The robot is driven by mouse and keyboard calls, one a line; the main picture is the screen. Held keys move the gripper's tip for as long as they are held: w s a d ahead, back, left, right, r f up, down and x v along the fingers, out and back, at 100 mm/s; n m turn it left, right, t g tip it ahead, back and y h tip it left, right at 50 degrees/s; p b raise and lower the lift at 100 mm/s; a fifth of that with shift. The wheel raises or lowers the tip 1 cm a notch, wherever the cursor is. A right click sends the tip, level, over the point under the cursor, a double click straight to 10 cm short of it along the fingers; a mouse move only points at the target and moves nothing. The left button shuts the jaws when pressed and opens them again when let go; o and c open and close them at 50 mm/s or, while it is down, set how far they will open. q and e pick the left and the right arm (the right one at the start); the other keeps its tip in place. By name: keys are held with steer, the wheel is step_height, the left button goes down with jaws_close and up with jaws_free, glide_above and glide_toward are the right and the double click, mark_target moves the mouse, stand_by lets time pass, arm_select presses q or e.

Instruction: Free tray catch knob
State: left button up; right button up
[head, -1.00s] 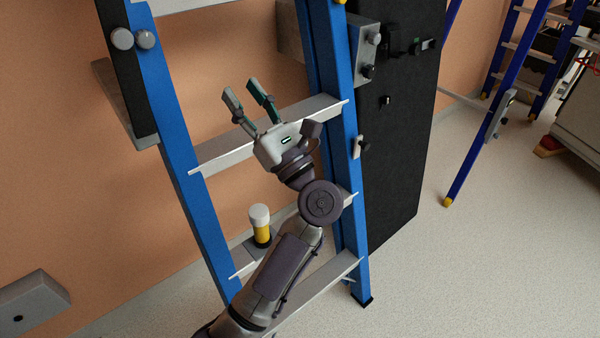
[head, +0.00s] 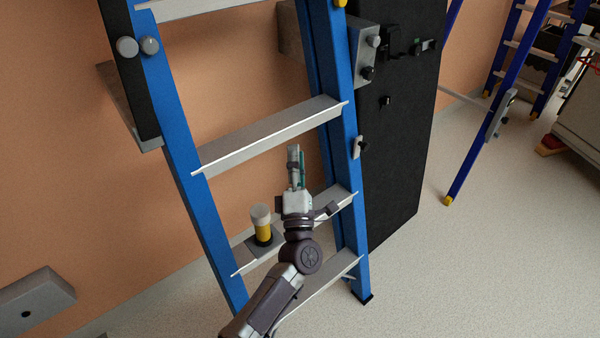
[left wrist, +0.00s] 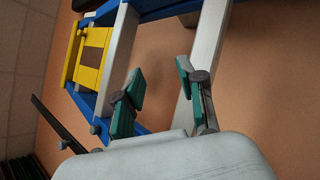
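My left gripper (head: 296,160) points up in front of the blue ladder (head: 178,125), below a grey step (head: 265,135). In the left wrist view its two fingers (left wrist: 160,88) are apart with nothing between them. I cannot tell which knob is the tray catch knob. Two round grey knobs (head: 138,46) sit on the left rail. A light knob (head: 374,41) and a dark knob (head: 367,72) sit on a grey box by the right rail. A small dark knob (head: 362,145) sits on a plate lower on that rail. The gripper touches none of them. My right gripper is out of view.
A yellow cylinder with a pale cap (head: 261,224) stands on a lower step, left of my gripper. A black panel (head: 400,140) stands behind the right rail. The left wrist view shows a yellow ladder top (left wrist: 88,55).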

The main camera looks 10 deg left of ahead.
arm_select(q)
steer(key=shift+w+d+f+m+h, duration=0.1)
steer(key=shift+d+f+m+h, duration=0.15)
steer(key=shift+f+m+h, duration=0.6)
steer(key=shift+d+f+m+h, duration=0.2)
steer(key=shift+f+m+h, duration=0.25)
steer(key=shift+f+m, duration=0.8)
steer(key=shift+f+n, duration=0.3)
